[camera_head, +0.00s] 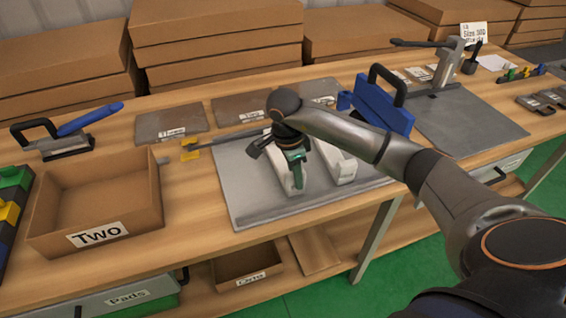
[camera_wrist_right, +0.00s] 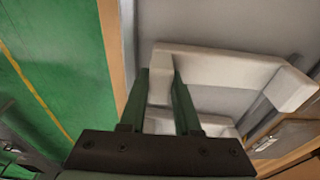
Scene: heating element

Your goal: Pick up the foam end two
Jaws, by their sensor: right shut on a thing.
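Two white foam pieces lie side by side on the grey metal sheet (camera_head: 250,207) in the head view. My right gripper (camera_head: 297,168) reaches down onto the left foam piece (camera_head: 279,167), its green fingers closed around part of it. The other foam piece (camera_head: 338,163) is just to the right, partly behind my arm. In the wrist view, the green fingers of the gripper (camera_wrist_right: 160,85) clasp one arm of a bracket-shaped white foam piece (camera_wrist_right: 225,70). More white foam (camera_wrist_right: 215,124) shows below it. I cannot read which piece is end two. My left gripper is not in view.
An open cardboard box labelled Two (camera_head: 97,235) stands at the left. A blue block with a black handle (camera_head: 384,105) stands right of the foam, close to my arm. Labelled flat plates (camera_head: 170,121) lie behind. Cardboard stacks (camera_head: 215,40) line the back.

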